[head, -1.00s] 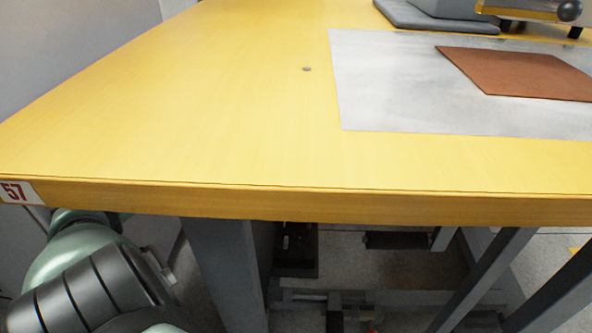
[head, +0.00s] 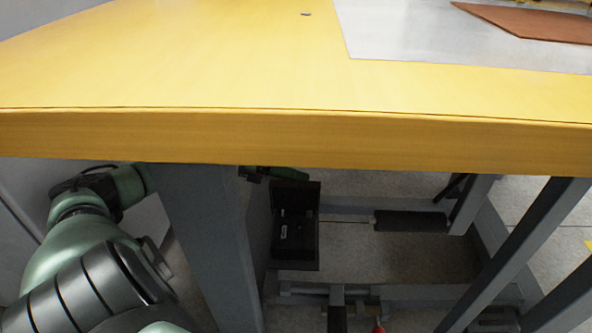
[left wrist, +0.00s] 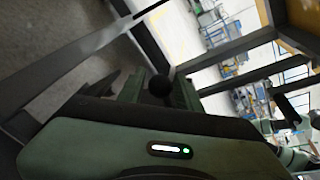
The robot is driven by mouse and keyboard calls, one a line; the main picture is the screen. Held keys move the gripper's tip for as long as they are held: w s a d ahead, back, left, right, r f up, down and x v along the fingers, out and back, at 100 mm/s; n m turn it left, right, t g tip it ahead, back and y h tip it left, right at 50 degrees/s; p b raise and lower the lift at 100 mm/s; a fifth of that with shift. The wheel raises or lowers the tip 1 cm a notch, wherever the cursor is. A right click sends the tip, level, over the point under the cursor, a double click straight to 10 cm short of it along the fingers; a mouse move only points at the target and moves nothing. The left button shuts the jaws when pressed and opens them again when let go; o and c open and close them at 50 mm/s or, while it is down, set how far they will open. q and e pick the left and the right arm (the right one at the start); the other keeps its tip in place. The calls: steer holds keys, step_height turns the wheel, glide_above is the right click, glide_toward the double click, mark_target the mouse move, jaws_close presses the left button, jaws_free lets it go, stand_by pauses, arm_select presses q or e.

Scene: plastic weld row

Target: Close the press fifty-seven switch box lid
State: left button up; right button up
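The black switch box (head: 296,245) is under the yellow table, just right of the grey table leg in the head view. Its lid (head: 297,192) appears to stand raised at the back, with the dark inside and a small pale mark showing. My left arm passes behind the table leg. My left gripper (head: 272,173) shows partly under the table edge, just above and behind the raised lid. In the left wrist view its green fingers (left wrist: 160,92) stand on either side of a dark round thing; whether they grip it is unclear. My right gripper is out of view.
The yellow table (head: 200,75) hangs over the box, with its front edge just above my left gripper. The grey leg (head: 205,235) stands left of the box. A black cylinder (head: 410,221) and slanting grey bars (head: 515,250) are to the right.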

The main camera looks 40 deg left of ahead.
arm_select(q)
jaws_close()
stand_by(1.4)
